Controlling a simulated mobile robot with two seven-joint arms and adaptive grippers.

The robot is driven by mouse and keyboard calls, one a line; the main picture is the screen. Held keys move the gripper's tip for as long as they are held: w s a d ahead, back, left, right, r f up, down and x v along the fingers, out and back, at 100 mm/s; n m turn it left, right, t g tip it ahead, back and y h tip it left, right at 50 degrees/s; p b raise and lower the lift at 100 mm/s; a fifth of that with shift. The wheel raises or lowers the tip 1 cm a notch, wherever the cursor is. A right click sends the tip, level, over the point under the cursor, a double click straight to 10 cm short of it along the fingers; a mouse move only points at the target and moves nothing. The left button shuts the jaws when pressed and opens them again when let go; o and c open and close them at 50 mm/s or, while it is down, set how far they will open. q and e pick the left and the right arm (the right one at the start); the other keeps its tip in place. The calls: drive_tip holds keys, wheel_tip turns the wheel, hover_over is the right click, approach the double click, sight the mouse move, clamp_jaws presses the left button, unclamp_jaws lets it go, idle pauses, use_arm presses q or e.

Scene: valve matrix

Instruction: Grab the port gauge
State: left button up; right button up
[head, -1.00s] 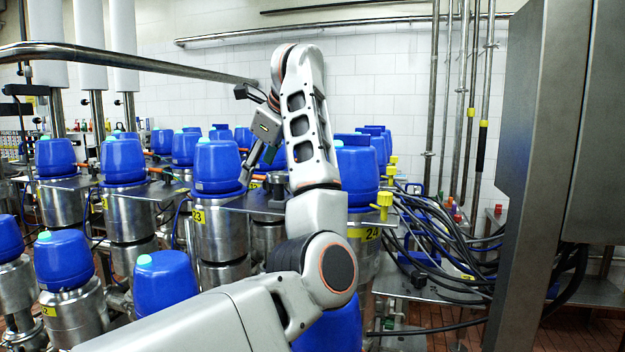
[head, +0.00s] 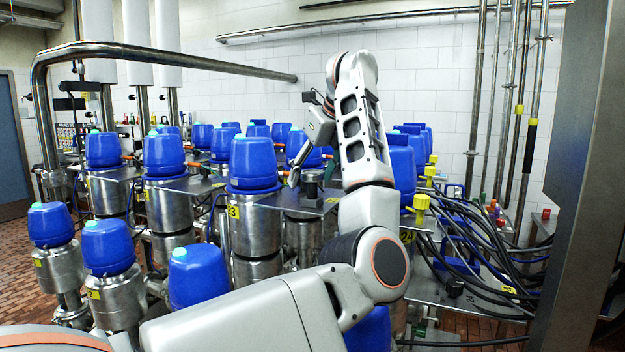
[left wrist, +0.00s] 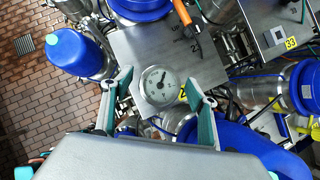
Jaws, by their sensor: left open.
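The port gauge (left wrist: 159,85), a round white dial with a dark needle, sits on a grey metal plate in the left wrist view. In the head view it shows as a dark-topped round piece (head: 312,183) on the plate right of valve 23. My left gripper (left wrist: 160,78) is open, with a teal-lined finger on either side of the dial in the picture. I cannot tell whether the fingers touch it. My right gripper is not in view.
Blue-capped steel valves (head: 253,163) stand in rows around the plate. An orange-handled piece (left wrist: 185,15) lies close to the gauge. Black cables (head: 465,255) and yellow fittings (head: 421,202) lie to the right. A steel rail (head: 170,55) runs above the valves at the left.

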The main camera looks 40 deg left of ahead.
use_arm(q)
drive_tip(key=shift+a+f, duration=0.1)
drive_tip(key=shift+a, duration=0.05)
drive_tip(key=c, duration=1.2)
drive_tip(key=shift+c, duration=0.2)
wheel_tip(320, 180, up, 10)
drive_tip(key=shift+f, duration=0.2)
drive_tip(key=shift+s+r, duration=0.1)
drive_tip(key=shift+r, duration=0.05)
